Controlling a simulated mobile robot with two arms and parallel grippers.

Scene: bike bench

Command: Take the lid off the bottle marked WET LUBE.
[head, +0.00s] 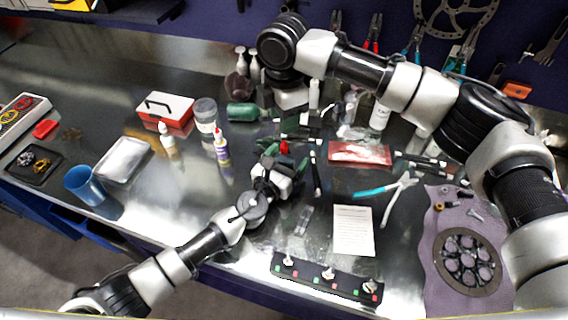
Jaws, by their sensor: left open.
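No label is readable as WET LUBE at this size. A small bottle with a purple and yellow label (222,152) stands upright on the metal bench. A white squeeze bottle (167,140) stands to its left. My left gripper (279,152) is open at mid-bench, right of the purple-labelled bottle and apart from it. A small red and green item shows at its fingers; I cannot tell whether they touch it.
A silver tray (123,160) and blue cup (84,184) lie left. Pliers (388,190), a paper sheet (353,230) and a purple cloth (440,276) lie right.

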